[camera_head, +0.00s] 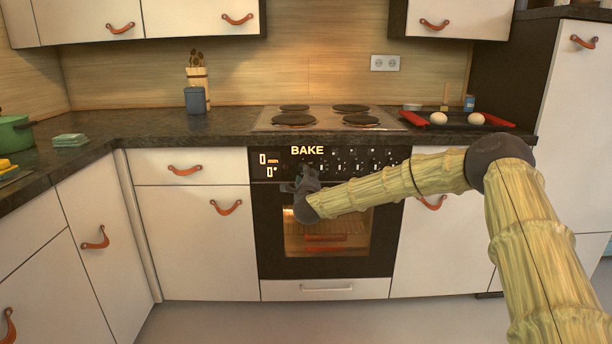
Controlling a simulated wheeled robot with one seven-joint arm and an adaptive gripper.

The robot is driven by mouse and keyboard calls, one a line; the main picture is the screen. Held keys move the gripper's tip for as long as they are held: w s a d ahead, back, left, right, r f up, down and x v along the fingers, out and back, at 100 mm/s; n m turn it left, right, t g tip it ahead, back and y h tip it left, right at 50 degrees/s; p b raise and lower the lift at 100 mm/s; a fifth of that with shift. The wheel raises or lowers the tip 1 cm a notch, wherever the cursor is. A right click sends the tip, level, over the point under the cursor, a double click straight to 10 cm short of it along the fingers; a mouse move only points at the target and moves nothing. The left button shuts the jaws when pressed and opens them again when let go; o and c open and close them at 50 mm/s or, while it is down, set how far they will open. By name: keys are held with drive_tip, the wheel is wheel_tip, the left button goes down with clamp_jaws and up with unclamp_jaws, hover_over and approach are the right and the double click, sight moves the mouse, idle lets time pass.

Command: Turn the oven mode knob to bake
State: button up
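The oven (265,225) is set in the counter run, its black control panel (400,154) above a glass door that glows orange inside. Bright letters reading BAKE (307,150) show on the panel's upper left part. Several small knobs or markings (355,167) run along the panel; I cannot tell which is the mode knob or how it is turned. My gripper (302,178) is dark grey, in front of the panel's lower edge, below the BAKE letters. It hides part of the panel and door top. Its fingers are too small and dark to tell whether they are open or touching a knob.
A cooktop (264,119) with several dark burners lies above the oven. A red-handled tray (482,127) with two white round things stands right of it. A blue-grey canister (195,100) and green pot (14,134) stand left. Drawers with leather pulls flank the oven.

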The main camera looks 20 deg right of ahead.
drive_tip(key=v, duration=0.8)
